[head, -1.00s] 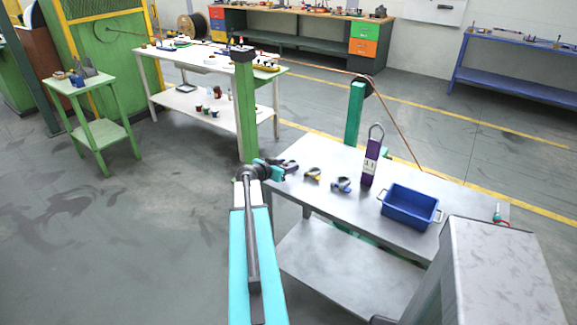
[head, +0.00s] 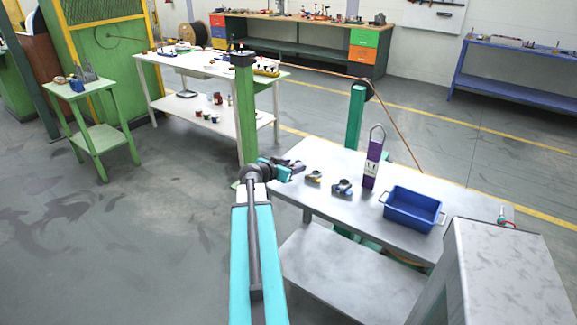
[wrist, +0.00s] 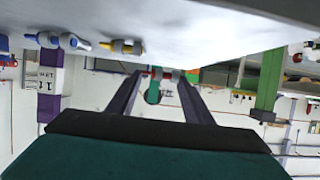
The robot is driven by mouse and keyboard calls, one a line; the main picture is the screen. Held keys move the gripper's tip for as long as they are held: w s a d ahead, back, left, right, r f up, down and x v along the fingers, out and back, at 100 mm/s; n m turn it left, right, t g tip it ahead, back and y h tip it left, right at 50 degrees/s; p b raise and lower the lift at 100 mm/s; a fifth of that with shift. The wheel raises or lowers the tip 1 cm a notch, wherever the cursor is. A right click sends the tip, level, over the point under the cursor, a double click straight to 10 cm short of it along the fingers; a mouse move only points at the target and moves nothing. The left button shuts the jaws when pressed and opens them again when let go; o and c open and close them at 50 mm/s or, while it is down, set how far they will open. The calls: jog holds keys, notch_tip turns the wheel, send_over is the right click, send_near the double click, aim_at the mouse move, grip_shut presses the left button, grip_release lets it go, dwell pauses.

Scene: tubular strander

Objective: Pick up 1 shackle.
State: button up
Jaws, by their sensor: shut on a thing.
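My gripper (head: 298,165) is over the left end of the grey metal table. The held shackle is not clear in the head view. Two other shackles lie on the table to the right of my gripper: a yellow and grey one (head: 314,176) and a blue one (head: 342,187). Both also show at the top of the wrist view, the yellow one (wrist: 122,46) and the blue one (wrist: 60,41).
A purple tagged block with a loop (head: 371,165) stands upright beyond the blue shackle. A blue bin (head: 412,208) is to its right on the grey table (head: 330,155). A green post (head: 245,110) stands left of the table. Open floor lies at left.

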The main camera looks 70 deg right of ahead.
jog(key=s+a, duration=0.1)
jog(key=s+a+b, duration=0.1)
jog(key=s, duration=0.1)
jog(key=s+a, duration=0.1)
jog(key=a, duration=0.1)
jog(key=shift+s+a+r, duration=0.1)
jog(key=shift+s+r, duration=0.15)
jog(key=shift+s, duration=0.1)
jog(key=shift+r, duration=0.25)
jog(key=shift+s+p, duration=0.1)
jog(key=shift+p, duration=0.7)
jog(key=shift+s+r+p, duration=0.1)
jog(key=shift+p, duration=0.7)
jog(key=s+a+p, duration=0.1)
jog(key=p, duration=0.5)
jog(key=shift+r+p, duration=0.1)
jog(key=shift+p, duration=0.2)
jog(key=shift+s+a+p, duration=0.25)
jog(key=shift+p, duration=1)
jog(key=p, duration=0.2)
jog(key=s+a+p, duration=0.1)
jog(key=shift+s+a+p, duration=0.1)
jog(key=shift+s+p, duration=0.15)
jog(key=shift+p, duration=0.1)
jog(key=shift+s+a+p, duration=0.2)
jog(key=shift+p, duration=0.3)
